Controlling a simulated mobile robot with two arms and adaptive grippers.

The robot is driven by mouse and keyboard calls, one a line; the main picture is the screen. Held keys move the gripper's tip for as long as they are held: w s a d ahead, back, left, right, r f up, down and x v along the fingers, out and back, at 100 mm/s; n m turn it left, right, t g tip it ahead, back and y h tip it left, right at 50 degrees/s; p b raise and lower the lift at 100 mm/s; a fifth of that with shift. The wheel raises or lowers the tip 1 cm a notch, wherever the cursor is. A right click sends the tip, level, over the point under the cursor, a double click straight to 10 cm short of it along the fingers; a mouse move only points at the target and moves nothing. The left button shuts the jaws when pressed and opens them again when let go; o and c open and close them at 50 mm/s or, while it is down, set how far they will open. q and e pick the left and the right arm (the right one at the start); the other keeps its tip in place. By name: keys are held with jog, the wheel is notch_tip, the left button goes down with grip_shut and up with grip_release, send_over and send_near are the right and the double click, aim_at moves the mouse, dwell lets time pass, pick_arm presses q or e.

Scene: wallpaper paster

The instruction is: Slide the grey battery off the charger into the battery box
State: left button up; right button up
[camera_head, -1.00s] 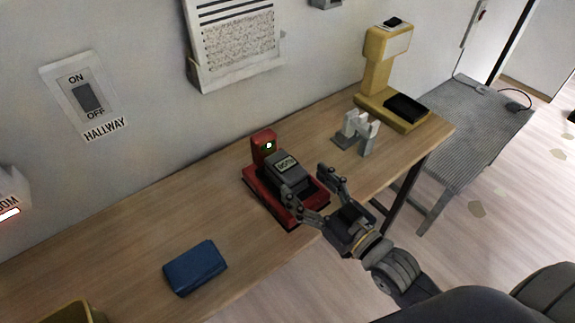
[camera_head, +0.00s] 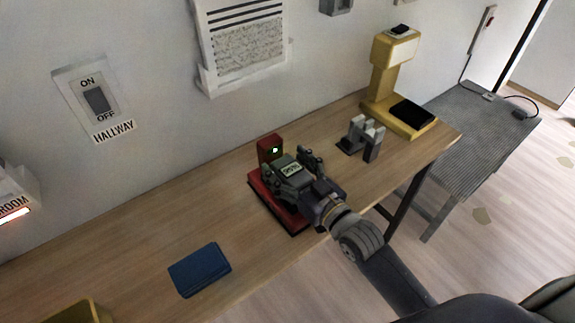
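The grey battery (camera_head: 291,169), with a small pale label on top, sits on the red charger (camera_head: 267,193). The gripper hides part of the battery and charger. A yellow box (camera_head: 78,312), perhaps the battery box, is cut off at the bottom left. My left gripper is not in view.
A blue block or pouch (camera_head: 200,270) lies on the wooden table (camera_head: 140,250) left of the charger. A grey bracket-like holder (camera_head: 361,138) and a yellow scale-like stand (camera_head: 388,85) are to the right. The table between charger and blue item is clear.

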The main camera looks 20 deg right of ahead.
aim_at(305, 184)
jog(key=c, duration=1.3)
jog(key=o, duration=0.6)
jog(key=c, duration=0.5)
jog(key=shift+s+d, duration=0.1)
jog(key=shift+s, duration=0.25)
pick_arm(q)
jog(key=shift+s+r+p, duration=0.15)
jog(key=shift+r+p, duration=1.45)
jog(key=shift+p, duration=0.05)
pick_arm(e)
jog(key=shift+v, duration=4.6)
jog(key=shift+r, duration=0.1)
